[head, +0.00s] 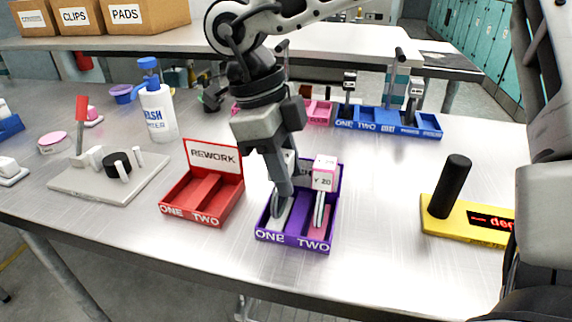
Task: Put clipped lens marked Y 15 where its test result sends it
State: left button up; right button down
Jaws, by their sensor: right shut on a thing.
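My right gripper (282,188) reaches down from above, shut on a pale clipped lens (278,213) at compartment ONE of the purple tray (290,240). The fingers hide most of that lens and its mark cannot be read. I cannot tell whether it rests on the tray floor. In compartment TWO stands another clipped lens with a white-and-pink block marked Y 20 (324,176). The purple tray's sign is mostly hidden. A red tray (200,215) with a REWORK sign stands to its left, both compartments empty. My left gripper is not in view.
A yellow device (465,222) with a black post and partly hidden red display stands right. Blue trays (388,122) holding upright items and a pink tray (318,112) stand behind.

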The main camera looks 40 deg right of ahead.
jog(key=shift+r, duration=0.1)
jog(key=shift+f, duration=0.2)
jog(key=c, duration=1)
grip_release()
jog(key=shift+r, duration=0.1)
jog(key=p+v, duration=0.1)
jog(key=v, duration=1.1)
jog(key=shift+r, duration=0.1)
